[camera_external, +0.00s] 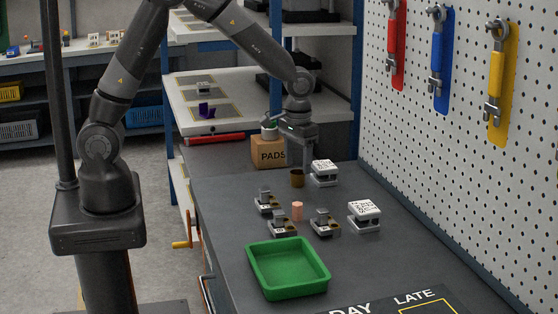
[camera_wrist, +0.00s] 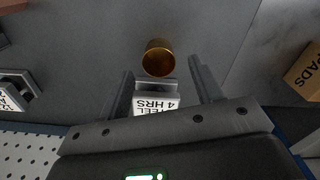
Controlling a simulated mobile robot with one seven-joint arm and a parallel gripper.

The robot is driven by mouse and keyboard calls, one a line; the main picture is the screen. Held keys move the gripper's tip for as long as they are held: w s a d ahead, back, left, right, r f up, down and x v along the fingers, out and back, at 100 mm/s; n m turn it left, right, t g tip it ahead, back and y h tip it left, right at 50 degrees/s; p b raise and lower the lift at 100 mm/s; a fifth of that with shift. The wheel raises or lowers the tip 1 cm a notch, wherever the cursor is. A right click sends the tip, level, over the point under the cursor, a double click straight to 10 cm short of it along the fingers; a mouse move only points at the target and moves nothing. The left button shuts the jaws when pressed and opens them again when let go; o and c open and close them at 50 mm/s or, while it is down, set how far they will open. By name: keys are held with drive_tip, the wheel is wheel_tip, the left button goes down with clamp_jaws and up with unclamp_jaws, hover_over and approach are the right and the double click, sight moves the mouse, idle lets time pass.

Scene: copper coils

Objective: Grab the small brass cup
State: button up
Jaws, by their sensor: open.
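The small brass cup (camera_external: 297,178) stands upright on the grey workbench, in front of the cardboard box. In the wrist view the cup (camera_wrist: 159,59) shows its round open rim and gold inside, just beyond the fingertips and about midway between them. My gripper (camera_external: 297,160) hangs above and just behind the cup, pointing down. In the wrist view my gripper (camera_wrist: 160,75) has its two fingers spread wide with nothing held. A white-labelled block (camera_wrist: 156,103) shows between the fingers in that view, next to the cup.
A cardboard box marked PADS (camera_external: 268,153) stands behind left of the cup. A labelled block (camera_external: 324,172) stands close to its right. A pink cylinder (camera_external: 297,211) and several small devices stand in front. A green tray (camera_external: 288,268) sits nearer; a pegboard wall (camera_external: 455,110) bounds the right.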

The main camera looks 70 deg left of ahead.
sight(298, 173)
wheel_tip(298, 173, down, 4)
drive_tip(key=shift+d+f, duration=0.1)
drive_tip(key=shift+f, duration=0.05)
drive_tip(key=shift+c, duration=0.4)
drive_tip(key=c, duration=1)
drive_tip(key=shift+o, duration=0.2)
